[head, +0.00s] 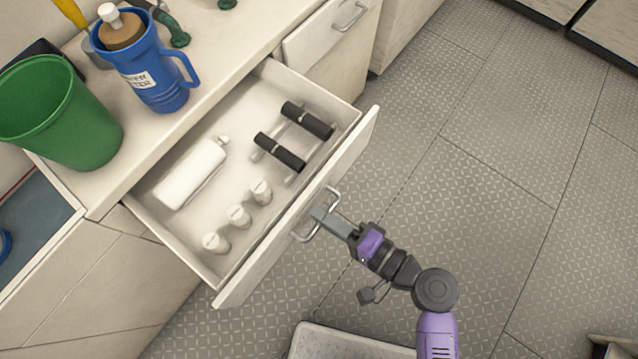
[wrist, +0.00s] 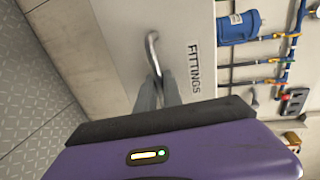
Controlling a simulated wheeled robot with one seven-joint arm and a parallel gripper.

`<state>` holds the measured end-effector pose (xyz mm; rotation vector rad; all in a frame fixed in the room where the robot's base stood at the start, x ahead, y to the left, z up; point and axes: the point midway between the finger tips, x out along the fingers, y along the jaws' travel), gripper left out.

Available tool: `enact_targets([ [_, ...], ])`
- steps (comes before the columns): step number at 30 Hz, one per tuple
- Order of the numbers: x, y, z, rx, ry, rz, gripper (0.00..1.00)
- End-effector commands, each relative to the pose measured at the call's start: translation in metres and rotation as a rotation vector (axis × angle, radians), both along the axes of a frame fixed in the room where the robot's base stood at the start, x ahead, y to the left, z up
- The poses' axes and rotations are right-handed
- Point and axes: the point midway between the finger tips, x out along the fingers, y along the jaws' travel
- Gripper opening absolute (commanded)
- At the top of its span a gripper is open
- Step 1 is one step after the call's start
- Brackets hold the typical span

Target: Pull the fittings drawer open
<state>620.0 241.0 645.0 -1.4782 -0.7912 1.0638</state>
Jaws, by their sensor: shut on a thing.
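The fittings drawer (head: 232,282) stands pulled out from the counter in the head view, its inside in plain sight. It holds a white bottle (head: 192,172), several small white bottles and two black-gripped handles (head: 280,152). In the wrist view its front (wrist: 120,30) bears a label reading FITTINGS (wrist: 194,68). A metal bar handle (head: 331,194) is on the drawer front; it also shows in the wrist view (wrist: 151,45). My gripper (head: 321,214) is at this handle, its fingers shut on the bar. The fingers (wrist: 158,95) hide part of the bar in the wrist view.
On the counter stand a green bucket (head: 62,115) and a blue jug (head: 150,70), behind the drawer. Another closed drawer (head: 325,35) is beside it. A pale tray-like box (head: 345,342) lies on the floor at the bottom.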

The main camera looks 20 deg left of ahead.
Motion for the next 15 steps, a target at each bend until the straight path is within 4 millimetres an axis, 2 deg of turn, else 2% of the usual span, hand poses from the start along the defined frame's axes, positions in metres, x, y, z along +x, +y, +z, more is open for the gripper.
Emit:
enact_targets([
  [6,0.0009,-0.0010,-0.0008,-0.002,0.000,-0.003,0.00],
  [7,0.0009,-0.0009,-0.0008,-0.002,0.000,-0.003,0.15],
  [8,0.0009,-0.0009,-0.0008,-0.002,0.000,-0.003,0.19],
  [15,0.0006,-0.0003,-0.0004,-0.001,0.000,-0.002,0.19],
])
